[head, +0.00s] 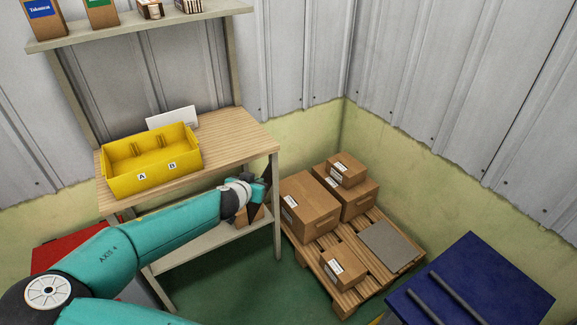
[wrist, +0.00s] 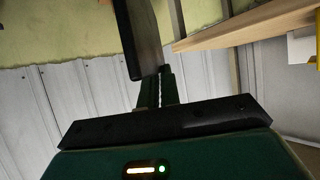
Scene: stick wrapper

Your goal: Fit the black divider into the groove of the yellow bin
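The yellow bin (head: 150,183) sits on the wooden workbench (head: 235,145), with labels A and B on its front. Ribs forming a groove (head: 137,150) show on its inner back wall; the bin looks empty. My gripper (head: 260,192) is off the bench's front right corner, right of the bin and apart from it. In the wrist view, my gripper (wrist: 156,88) is shut on the black divider (wrist: 142,40), a thin dark plate that extends beyond the fingers. A sliver of yellow, likely the bin (wrist: 318,45), shows at the right edge there.
A white card (head: 172,118) stands behind the bin. An upper shelf (head: 140,28) holds boxes above the bench. A pallet (head: 350,275) with cardboard boxes is at right, and a blue surface (head: 500,285) with dark bars is at lower right. The bench right of the bin is clear.

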